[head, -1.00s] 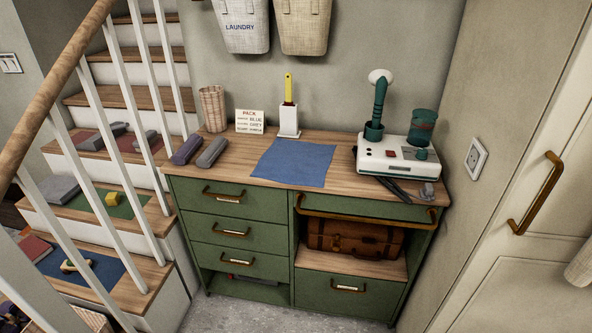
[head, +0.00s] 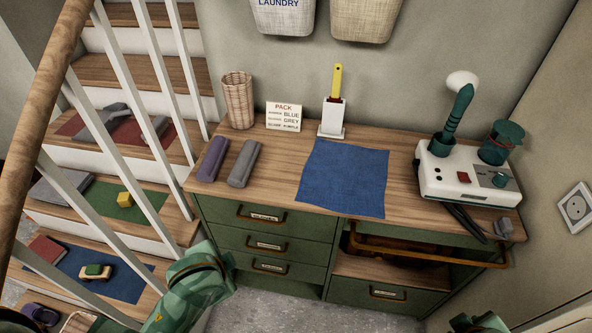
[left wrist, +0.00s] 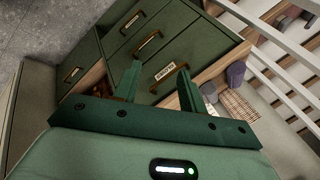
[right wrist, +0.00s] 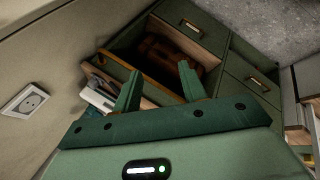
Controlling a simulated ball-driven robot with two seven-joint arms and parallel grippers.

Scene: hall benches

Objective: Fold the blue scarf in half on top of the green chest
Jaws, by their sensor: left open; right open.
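The blue scarf (head: 343,178) lies flat and spread out on the wooden top of the green chest (head: 300,244), near the middle, with its front edge close to the chest's front edge. My left gripper (left wrist: 158,78) is open and empty in the left wrist view, facing the chest's drawer fronts. My right gripper (right wrist: 160,80) is open and empty in the right wrist view, facing the chest's open shelf side. In the head view only parts of my arms show at the bottom, and both are apart from the scarf.
Two rolled cloths, purple (head: 214,158) and grey (head: 244,163), lie left of the scarf. A wicker vase (head: 238,100), a sign (head: 284,116) and a brush holder (head: 332,119) stand behind. A white machine (head: 468,178) stands right. A stair railing (head: 128,100) is at left.

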